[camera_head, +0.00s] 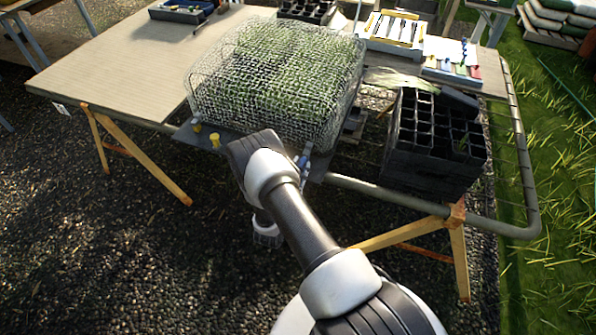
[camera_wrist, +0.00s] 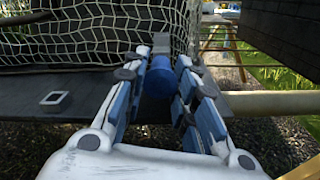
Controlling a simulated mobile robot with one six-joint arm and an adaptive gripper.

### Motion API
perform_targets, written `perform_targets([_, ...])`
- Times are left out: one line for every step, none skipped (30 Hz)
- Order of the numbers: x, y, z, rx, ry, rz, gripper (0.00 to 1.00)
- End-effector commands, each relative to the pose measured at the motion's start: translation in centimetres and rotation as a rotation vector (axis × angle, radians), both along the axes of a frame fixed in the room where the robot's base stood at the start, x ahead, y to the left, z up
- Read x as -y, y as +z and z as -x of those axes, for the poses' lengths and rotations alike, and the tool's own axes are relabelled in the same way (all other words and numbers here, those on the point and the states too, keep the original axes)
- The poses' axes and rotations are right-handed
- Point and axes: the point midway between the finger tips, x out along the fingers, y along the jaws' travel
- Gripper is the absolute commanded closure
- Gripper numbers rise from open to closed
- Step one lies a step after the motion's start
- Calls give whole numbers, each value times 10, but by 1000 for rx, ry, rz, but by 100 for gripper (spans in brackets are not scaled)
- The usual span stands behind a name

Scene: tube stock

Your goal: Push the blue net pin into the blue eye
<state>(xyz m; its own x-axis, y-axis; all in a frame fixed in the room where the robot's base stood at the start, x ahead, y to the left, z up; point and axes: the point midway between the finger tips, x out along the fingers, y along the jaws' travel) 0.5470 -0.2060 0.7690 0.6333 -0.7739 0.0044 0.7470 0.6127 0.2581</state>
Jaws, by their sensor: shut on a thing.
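My gripper (camera_wrist: 162,66) is shut on the blue net pin (camera_wrist: 159,80), whose rounded blue body shows between the fingers in the wrist view. The gripper is at the front right corner of the net-covered tray, by the edge of the dark board. In the head view my gripper (camera_head: 302,163) shows only as a small blue and white patch beside my arm. I cannot make out the blue eye; the pin and fingers cover that spot. I cannot tell whether the pin's tip touches anything.
White net (camera_head: 275,85) covers green seedlings on a dark board (camera_wrist: 90,112). Yellow pieces (camera_head: 214,140) stand at its front left. Stacked black pots (camera_head: 432,145) stand close on the right. A pipe rail (camera_wrist: 265,103) runs near the gripper.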

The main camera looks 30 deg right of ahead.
Motion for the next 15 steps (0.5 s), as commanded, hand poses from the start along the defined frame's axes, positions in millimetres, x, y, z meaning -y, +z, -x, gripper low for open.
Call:
perform_targets([1, 0, -1, 1, 0, 0, 99])
perform_targets([2, 0, -1, 1, 0, 0, 99])
perform_targets([3, 0, -2, 1, 0, 0, 99])
perform_targets([3, 0, -2, 1, 0, 0, 99])
perform_targets([4, 0, -3, 1, -1, 0, 99])
perform_targets([3, 0, -3, 1, 0, -1, 73])
perform_targets([3, 0, -3, 0, 0, 0, 71])
perform_targets([3, 0, -3, 1, 0, -1, 69])
perform_targets([3, 0, -3, 1, 0, -1, 66])
perform_targets([3, 0, -3, 1, 0, -1, 64])
perform_targets([3, 0, -3, 1, 0, -1, 62])
perform_targets([3, 0, -3, 1, 0, -1, 59])
perform_targets([3, 0, -3, 1, 0, -1, 57])
perform_targets([3, 0, -3, 0, 0, 0, 55])
perform_targets([3, 0, -3, 0, 0, 0, 53])
